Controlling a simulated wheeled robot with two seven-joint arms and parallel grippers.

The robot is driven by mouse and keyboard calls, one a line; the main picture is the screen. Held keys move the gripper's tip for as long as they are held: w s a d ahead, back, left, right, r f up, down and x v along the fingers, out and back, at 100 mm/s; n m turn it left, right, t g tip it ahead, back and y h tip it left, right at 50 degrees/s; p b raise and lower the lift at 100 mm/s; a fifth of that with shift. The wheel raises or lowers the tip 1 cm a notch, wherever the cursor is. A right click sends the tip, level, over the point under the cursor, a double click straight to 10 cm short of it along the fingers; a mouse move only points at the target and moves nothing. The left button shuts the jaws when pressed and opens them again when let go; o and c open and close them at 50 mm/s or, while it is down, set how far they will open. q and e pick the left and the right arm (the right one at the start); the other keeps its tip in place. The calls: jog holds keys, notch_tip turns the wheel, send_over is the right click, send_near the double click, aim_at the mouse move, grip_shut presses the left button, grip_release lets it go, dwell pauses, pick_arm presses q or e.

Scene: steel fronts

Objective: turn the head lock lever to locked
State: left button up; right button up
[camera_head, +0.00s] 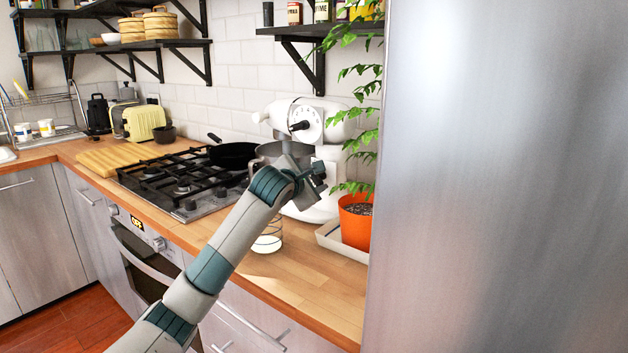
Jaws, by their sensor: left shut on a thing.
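The white stand mixer (322,204) stands on the wooden counter in front of the tiled wall. Its head (340,129) looks about level and carries a round dial (308,122) with a dark knob. A metal bowl shows partly under the head. My left gripper (318,176) is at the mixer's near side, below the dial and against the upper stand. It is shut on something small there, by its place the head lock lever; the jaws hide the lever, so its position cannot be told. My right gripper is not in view.
An orange plant pot (355,222) on a white tray (330,240) stands close right of the mixer. The gas hob (180,182) with a black pan (234,155) is left. A large steel front (510,180) fills the right.

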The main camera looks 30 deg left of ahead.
pick_arm(q)
jog(key=o, duration=1)
jog(key=shift+o, duration=0.2)
jog(key=shift+s, duration=0.1)
jog(key=shift+s+d+r, duration=0.1)
jog(key=shift+s+d, duration=0.05)
jog(key=shift+s, duration=0.2)
jog(key=b+v, duration=0.2)
jog(key=v, duration=1.4)
jog(key=shift+s, duration=0.2)
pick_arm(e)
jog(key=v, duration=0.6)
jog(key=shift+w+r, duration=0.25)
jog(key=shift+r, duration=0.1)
pick_arm(q)
jog(key=shift+r, duration=0.1)
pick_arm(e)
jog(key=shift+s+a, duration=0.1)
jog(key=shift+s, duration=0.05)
